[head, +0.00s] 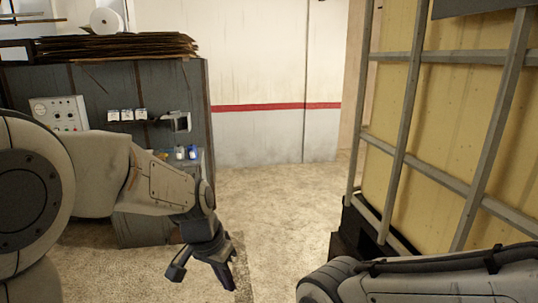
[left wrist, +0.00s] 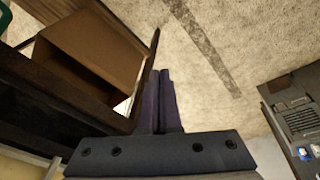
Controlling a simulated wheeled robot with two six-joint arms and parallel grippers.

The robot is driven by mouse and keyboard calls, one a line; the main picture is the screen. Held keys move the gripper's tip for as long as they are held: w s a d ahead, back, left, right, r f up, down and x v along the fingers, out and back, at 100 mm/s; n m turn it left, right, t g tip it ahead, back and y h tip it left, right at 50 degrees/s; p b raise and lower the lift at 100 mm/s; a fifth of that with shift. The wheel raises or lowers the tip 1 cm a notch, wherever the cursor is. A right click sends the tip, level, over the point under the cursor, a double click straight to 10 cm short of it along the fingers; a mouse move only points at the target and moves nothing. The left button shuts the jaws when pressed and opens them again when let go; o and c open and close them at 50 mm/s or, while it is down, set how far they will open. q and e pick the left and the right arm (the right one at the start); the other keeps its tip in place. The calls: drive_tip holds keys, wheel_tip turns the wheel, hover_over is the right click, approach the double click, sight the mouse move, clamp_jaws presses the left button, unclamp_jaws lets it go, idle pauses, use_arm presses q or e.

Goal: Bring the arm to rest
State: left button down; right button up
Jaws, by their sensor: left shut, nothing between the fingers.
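My left arm (head: 120,180) comes in from the left in the head view, bent so that its wrist hangs downward. My left gripper (head: 226,276) points down over the bare floor, below and in front of the dark cabinet. In the left wrist view its two dark fingers (left wrist: 167,100) lie together, shut with nothing between them. My right arm (head: 430,283) shows only as a link along the bottom right of the head view. My right gripper is outside both views.
A dark cabinet (head: 160,95) with flat stacked sheets (head: 115,46) and a white roll (head: 106,20) stands left. A metal-framed rack (head: 400,110) with yellowish panels stands right. An open brown box (left wrist: 95,45) appears close beside the fingers in the wrist view. Floor (head: 285,205) between is clear.

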use_arm(q)
drive_tip(key=s+a+f+n+y, duration=0.2)
drive_tip(key=s+a+f+n, duration=0.3)
drive_tip(key=s+a+f, duration=0.4)
drive_tip(key=s+d+f+m+g+b, duration=0.1)
drive_tip(key=s+d+f+m+b, duration=0.6)
drive_tip(key=s+d+b, duration=0.5)
drive_tip(key=d+f+b, duration=0.1)
drive_tip(key=b, duration=0.3)
drive_tip(key=shift+s+g+h+b, duration=0.3)
drive_tip(key=shift+g+h, duration=0.1)
drive_tip(key=shift+d+f, duration=0.1)
